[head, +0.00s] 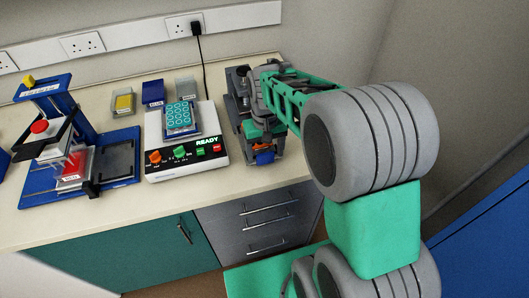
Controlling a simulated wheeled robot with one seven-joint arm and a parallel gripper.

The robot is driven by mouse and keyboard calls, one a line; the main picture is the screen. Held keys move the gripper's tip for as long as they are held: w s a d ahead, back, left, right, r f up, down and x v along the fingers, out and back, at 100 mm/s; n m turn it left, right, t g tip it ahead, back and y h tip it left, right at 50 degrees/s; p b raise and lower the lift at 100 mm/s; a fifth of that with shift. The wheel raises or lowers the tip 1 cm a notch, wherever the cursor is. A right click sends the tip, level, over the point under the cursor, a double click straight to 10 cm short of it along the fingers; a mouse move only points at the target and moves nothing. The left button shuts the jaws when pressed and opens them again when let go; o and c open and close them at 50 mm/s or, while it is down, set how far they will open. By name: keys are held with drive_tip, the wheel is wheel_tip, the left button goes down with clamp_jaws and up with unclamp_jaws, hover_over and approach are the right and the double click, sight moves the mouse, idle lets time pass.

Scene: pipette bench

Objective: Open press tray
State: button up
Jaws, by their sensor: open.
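A blue press (52,110) with a red knob (39,127) stands at the left of the bench. Its low tray (72,182) sits at the front of the blue base, with a red block on it. A dark flat plate (117,160) lies on the base to its right. I cannot tell whether the tray is in or out. My gripper (262,156) is open, at the right of the bench, well apart from the press. The arm and wrist partly hide the gripper, and its fingertips are hard to make out.
A white device marked READY (187,163) stands between the press and my gripper, with a teal rack (179,115) on top. Small bins, including a blue one (153,92), stand behind it. A black cable (202,70) hangs from the wall socket. The bench's front strip (120,222) is clear.

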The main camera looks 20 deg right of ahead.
wheel_tip(320, 180, up, 7)
drive_tip(key=shift+r+b, duration=0.2)
drive_tip(key=shift+b, duration=0.3)
drive_tip(key=s+f, duration=0.2)
drive_tip(key=s, duration=0.1)
drive_tip(key=s+f, duration=0.3)
drive_tip(key=shift+s+f, duration=0.1)
drive_tip(key=shift+f, duration=0.05)
drive_tip(key=s+r+t, duration=0.4)
drive_tip(key=s+r, duration=0.1)
drive_tip(key=r, duration=0.2)
drive_tip(key=shift+s+a+r, duration=0.15)
drive_tip(key=shift+a, duration=0.05)
